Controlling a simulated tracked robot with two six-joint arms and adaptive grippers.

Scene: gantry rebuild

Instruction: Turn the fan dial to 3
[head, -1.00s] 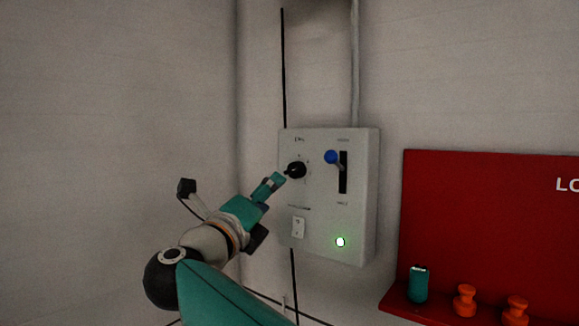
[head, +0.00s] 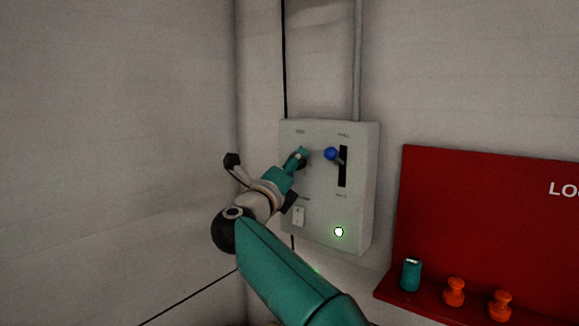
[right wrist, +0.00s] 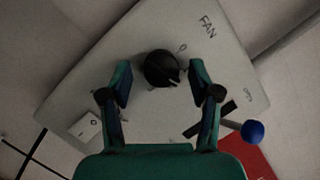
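The fan dial (right wrist: 161,68) is a round black knob with a pale pointer mark, on a pale control panel (right wrist: 215,65) beside the word FAN. The pointer faces the lower right in the right wrist view; the small numbers around it are too dim to read. My right gripper (right wrist: 160,76) is open, with one finger on each side of the dial and a visible gap to both. In the head view my right gripper (head: 299,158) is at the panel's upper left and mostly hides the dial. My left gripper is not in view.
A blue-knobbed lever (head: 331,154) in a black slot is just right of the dial. A red board (head: 480,215) with a shelf holding orange and teal items stands at right.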

